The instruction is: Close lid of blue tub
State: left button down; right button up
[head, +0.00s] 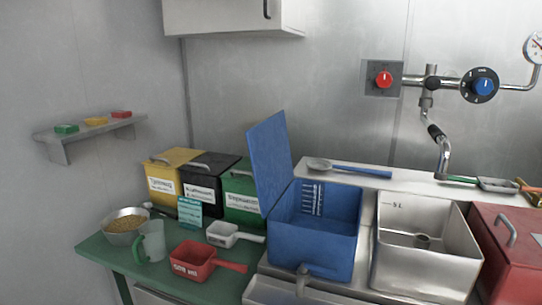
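The blue tub (312,247) stands on the metal counter in the middle of the head view. Its blue lid (270,160) stands upright, open, along the tub's left side. The inside of the tub shows, with white scale marks on its inner wall, and a grey tap sits low on its front. Neither of my grippers shows in the head view.
A steel tank (425,250) stands close on the tub's right, then a red bin (512,250). Yellow (168,170), black (205,178) and green (241,190) bins stand behind left. A red scoop (192,260) lies on the green table. A blue-handled ladle (360,170) lies behind the tub.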

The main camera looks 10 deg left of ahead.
aim_at(268, 141)
jog(key=j+z, duration=0.25)
jog(key=j, duration=0.55)
jog(key=j+z, duration=0.25)
jog(key=j, duration=0.55)
jog(key=k+j+z, duration=0.2)
jog(key=j, duration=0.6)
jog(key=i+l+u, duration=0.1)
jog(key=i+l, duration=0.3)
jog(key=l, duration=0.15)
